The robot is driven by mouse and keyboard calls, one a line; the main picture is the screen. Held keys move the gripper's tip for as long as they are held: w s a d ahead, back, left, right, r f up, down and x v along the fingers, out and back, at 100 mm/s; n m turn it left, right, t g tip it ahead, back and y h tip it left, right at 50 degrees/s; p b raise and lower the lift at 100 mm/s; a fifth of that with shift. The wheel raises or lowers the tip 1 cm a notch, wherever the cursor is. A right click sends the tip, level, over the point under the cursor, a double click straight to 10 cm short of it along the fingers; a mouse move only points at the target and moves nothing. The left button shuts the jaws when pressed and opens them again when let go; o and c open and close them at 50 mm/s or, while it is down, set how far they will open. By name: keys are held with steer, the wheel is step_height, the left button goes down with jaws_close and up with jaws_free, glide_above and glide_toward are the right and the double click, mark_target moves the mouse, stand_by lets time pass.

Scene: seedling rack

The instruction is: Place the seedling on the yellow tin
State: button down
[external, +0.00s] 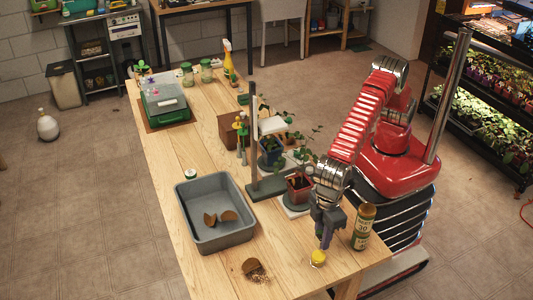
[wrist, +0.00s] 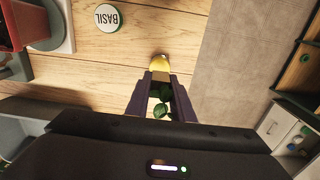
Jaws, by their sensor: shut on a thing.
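My gripper (external: 324,240) points down over the front right of the wooden table. In the wrist view my gripper (wrist: 160,82) is shut on the seedling (wrist: 160,100), whose green leaves show between the fingers. The seedling cannot be made out in the external view. The small round yellow tin (external: 318,259) is on the table right below my fingertips. In the wrist view the yellow tin (wrist: 159,62) shows just past the fingertips, partly hidden by them. I cannot tell whether the seedling touches it.
A brown-green bottle (external: 363,228) stands close to the right of my gripper. A red pot (external: 299,189) with a plant stands behind it. A grey tub (external: 190,215) with broken pot pieces is at left. A broken pot (external: 251,267) with spilled soil lies near the front edge.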

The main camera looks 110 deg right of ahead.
steer(key=shift+f, duration=2.35)
steer(key=shift+f, duration=0.1)
steer(key=c, duration=1.5)
jaws_free()
steer(key=shift+c, duration=0.2)
step_height(320, 180, up, 12)
steer(key=shift+r, duration=0.1)
